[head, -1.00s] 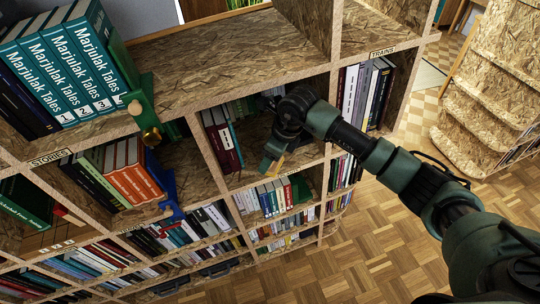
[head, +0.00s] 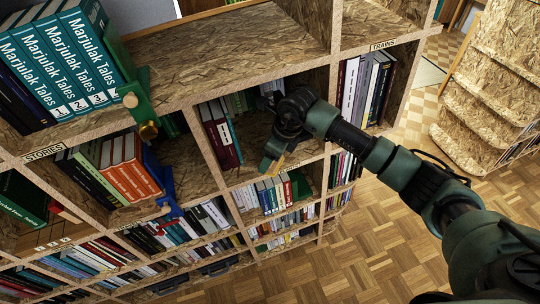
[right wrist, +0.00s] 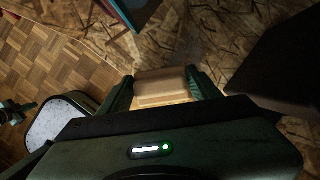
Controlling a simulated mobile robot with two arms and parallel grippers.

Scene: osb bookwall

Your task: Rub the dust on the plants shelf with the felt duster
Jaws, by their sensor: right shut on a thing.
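My right gripper (head: 272,165) reaches into a middle compartment of the OSB bookwall, which I take to be the plants shelf (head: 240,177). Its label cannot be read. The gripper is shut on the felt duster, a tan block (right wrist: 160,88) held between the two green fingers in the right wrist view. Only a small tan edge of it (head: 279,162) shows in the head view. The duster is low over the shelf board (right wrist: 235,38); I cannot tell whether it touches. I cannot make out the dust clearly. My left gripper is not in view.
The trains shelf books (head: 365,90) are to the right. A green bookend (head: 140,105) and blue bookend (head: 168,190) are left. Parquet floor is open below.

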